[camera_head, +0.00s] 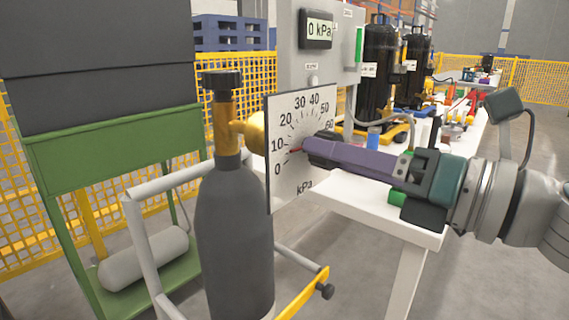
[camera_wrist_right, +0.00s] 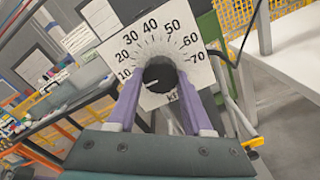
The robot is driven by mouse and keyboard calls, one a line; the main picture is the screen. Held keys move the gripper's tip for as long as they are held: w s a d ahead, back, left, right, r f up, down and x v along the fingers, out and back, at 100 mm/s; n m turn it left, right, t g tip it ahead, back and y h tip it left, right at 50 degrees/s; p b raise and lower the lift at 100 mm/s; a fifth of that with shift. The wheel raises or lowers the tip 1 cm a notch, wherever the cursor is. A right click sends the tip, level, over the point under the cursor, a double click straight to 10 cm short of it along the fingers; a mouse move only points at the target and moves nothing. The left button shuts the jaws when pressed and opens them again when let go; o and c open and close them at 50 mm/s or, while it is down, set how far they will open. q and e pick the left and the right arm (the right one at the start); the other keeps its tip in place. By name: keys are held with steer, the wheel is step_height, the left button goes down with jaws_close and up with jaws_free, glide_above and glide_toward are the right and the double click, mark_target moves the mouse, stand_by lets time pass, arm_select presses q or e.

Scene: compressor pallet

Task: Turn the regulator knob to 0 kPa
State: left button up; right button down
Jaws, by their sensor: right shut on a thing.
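The regulator knob (camera_wrist_right: 160,73) is black and round with a pale mark on its lower left. It sits in the middle of a white kPa dial plate (camera_head: 284,195), numbered from 0 upward. The dial plate stands beside a dark gas cylinder (camera_head: 234,230) with a brass valve. A red pointer (camera_head: 294,150) shows left of the knob, between 0 and 10. My right gripper (camera_head: 308,147) is shut on the knob, one purple finger on each side. In the head view its fingers hide most of the knob. My left gripper is out of view.
A grey panel behind has a display (camera_head: 319,29) reading 0 kPa. A white table (camera_head: 380,205) stands behind my right gripper. A white cart handle (camera_head: 150,185) and a green stand (camera_head: 110,150) are at the left. Yellow mesh fencing (camera_head: 240,75) stands behind.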

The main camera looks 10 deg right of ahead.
steer(key=n+b, duration=0.1)
steer(key=n, duration=0.2)
steer(key=shift+n, duration=0.3)
stand_by(0.3)
steer(key=shift+c, duration=1.5)
jaws_free()
steer(key=shift+d, duration=0.1)
steer(key=b+v, duration=0.3)
steer(key=v, duration=0.7)
